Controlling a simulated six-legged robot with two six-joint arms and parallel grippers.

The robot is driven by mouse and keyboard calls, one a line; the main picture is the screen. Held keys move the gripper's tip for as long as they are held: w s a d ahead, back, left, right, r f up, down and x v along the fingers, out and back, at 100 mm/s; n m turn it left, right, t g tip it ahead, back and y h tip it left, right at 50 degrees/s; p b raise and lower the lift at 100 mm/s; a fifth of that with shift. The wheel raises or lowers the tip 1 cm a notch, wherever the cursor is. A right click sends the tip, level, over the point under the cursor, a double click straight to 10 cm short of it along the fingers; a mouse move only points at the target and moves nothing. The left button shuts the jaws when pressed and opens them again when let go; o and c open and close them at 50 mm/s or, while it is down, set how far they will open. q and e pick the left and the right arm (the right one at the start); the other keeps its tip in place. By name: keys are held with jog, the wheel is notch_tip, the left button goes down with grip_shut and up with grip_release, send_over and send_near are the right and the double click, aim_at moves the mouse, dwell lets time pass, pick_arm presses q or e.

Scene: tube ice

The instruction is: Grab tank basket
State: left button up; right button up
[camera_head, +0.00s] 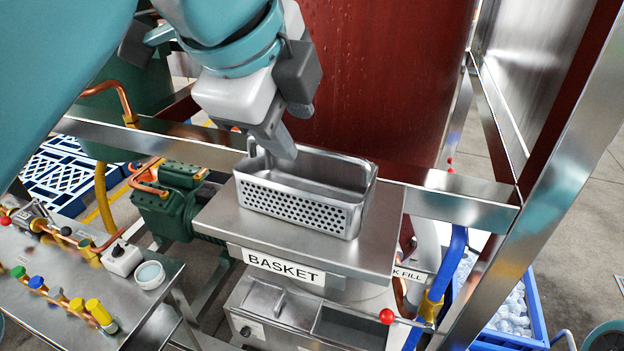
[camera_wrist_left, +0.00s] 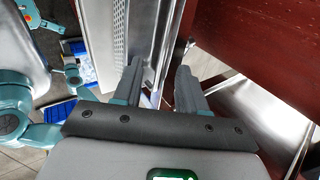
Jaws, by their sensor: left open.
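The tank basket (camera_head: 295,207) is a steel box with a perforated front and an open top. It sits upright on a steel shelf (camera_head: 370,255) labelled BASKET. My left gripper (camera_head: 284,142) is open at the basket's back left rim, with its fingers pointing down; I cannot tell if they touch it. In the left wrist view the two fingers (camera_wrist_left: 160,72) stand apart, and the basket's perforated wall (camera_wrist_left: 120,35) shows just beyond the left finger. Part of the basket's back left corner is hidden by the fingers. My right gripper is not in view.
A large dark red tank (camera_head: 375,85) stands right behind the basket. A steel frame post (camera_head: 545,190) rises at the right, by a blue crate of ice (camera_head: 510,310). A red-knobbed lever (camera_head: 387,316) juts out below the shelf. A bench with valves (camera_head: 75,290) is at left.

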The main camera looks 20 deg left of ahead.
aim_at(311, 148)
pick_arm(q)
jog(key=x, duration=0.3)
jog(key=b+x, duration=0.1)
jog(key=x, duration=0.1)
jog(key=shift+w+d, duration=0.25)
jog(key=shift+d, duration=0.15)
jog(key=shift+a+f, duration=0.25)
jog(key=shift+f, duration=0.05)
jog(key=shift+d, duration=0.55)
jog(key=shift+w, duration=0.2)
jog(key=c, duration=0.4)
jog(key=shift+a, duration=0.25)
grip_shut()
jog(key=shift+a, duration=0.15)
jog(key=shift+s, duration=0.15)
jog(key=shift+d, duration=0.3)
jog(key=shift+a, duration=0.2)
